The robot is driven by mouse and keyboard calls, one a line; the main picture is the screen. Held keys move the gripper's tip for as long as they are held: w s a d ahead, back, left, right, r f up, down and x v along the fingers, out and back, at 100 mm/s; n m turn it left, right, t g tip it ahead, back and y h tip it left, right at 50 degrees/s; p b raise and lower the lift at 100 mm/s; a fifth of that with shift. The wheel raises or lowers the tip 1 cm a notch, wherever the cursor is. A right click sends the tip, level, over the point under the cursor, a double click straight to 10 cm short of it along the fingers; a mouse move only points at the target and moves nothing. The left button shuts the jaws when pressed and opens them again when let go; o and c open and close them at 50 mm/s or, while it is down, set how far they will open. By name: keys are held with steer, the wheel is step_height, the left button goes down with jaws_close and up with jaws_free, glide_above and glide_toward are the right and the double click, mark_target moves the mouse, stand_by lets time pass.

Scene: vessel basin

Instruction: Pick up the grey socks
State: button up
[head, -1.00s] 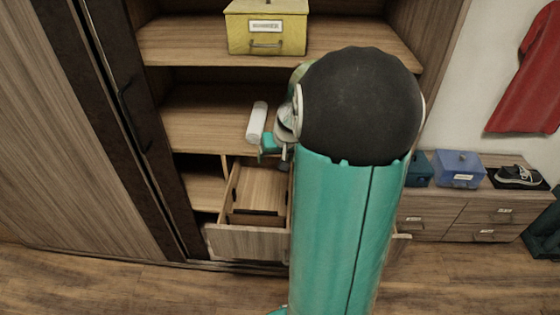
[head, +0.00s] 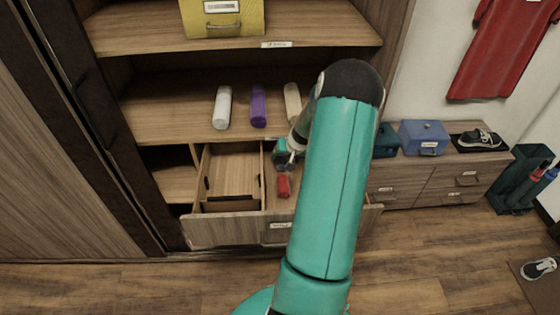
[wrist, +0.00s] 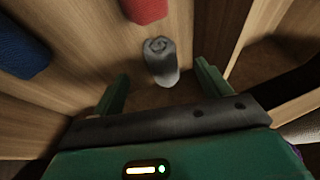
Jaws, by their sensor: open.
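The grey socks (wrist: 160,62) are a rolled bundle on the wooden drawer floor, near the middle of the wrist view. My gripper (wrist: 162,72) is open, with one green finger on each side of the view. The grey roll shows in the gap between the fingertips, beyond them, and nothing is held. In the head view my gripper (head: 287,158) is over the right part of the pulled-out drawer (head: 222,231). I cannot make out the grey socks in the head view; my gripper and arm cover that area.
A red roll (wrist: 145,9) lies just beyond the grey one, and a blue roll (wrist: 22,50) lies to the left. Drawer walls and a divider stand close by. White (head: 222,107), purple (head: 258,106) and beige (head: 292,102) rolls lie on the shelf above.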

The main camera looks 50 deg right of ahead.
mark_target(282, 161)
steer(key=x, duration=0.5)
steer(key=shift+w+a+f, duration=0.1)
steer(key=shift+w+f, duration=0.1)
steer(key=shift+w, duration=0.1)
steer(key=c, duration=1.1)
